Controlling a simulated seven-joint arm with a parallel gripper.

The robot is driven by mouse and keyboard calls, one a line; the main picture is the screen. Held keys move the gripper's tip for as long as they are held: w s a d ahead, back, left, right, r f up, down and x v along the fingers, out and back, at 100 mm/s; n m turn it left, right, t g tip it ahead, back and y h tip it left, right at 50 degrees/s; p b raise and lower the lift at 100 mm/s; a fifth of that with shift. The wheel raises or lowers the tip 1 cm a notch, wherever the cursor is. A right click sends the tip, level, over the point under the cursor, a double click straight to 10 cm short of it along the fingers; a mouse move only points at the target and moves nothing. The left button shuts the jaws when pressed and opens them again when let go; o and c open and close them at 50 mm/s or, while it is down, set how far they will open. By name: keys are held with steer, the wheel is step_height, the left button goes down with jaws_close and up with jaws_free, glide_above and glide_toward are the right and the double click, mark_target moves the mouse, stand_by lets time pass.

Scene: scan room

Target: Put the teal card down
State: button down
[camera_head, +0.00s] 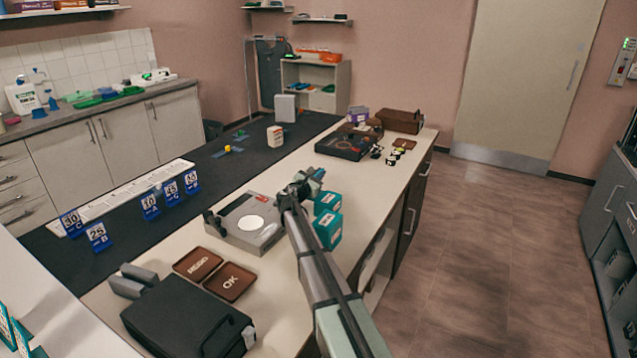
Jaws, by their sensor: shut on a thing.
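My gripper (304,186) is above the pale counter, just right of a grey device with a white disc (250,223). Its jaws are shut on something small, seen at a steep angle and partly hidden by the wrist. A small teal patch at the tip appears to be the teal card (318,174); its outline is not clear. Two teal boxes with white markings, an upper one (328,202) and a lower one (328,230), stand just right of my arm. Two brown trays, marked REDO (198,263) and OK (231,281), lie left of the arm.
A black case (180,318) fills the near end of the counter. Several blue number signs (150,206) stand on the dark mat (125,238) at left. A dark open box (348,144) and a brown case (401,121) stand at the far end. The floor at right is clear.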

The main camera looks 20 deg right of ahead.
steer(key=shift+f, duration=1.4)
steer(key=shift+f, duration=0.1)
steer(key=c, duration=1.2)
jaws_free()
steer(key=shift+s+a+r, duration=0.3)
steer(key=shift+s+a, duration=0.25)
steer(key=shift+s, duration=0.05)
steer(key=shift+s+a+r, duration=0.25)
steer(key=shift+s+a, duration=0.3)
step_height(320, 180, up, 5)
steer(key=shift+w+f, duration=0.1)
steer(key=shift+r, duration=0.65)
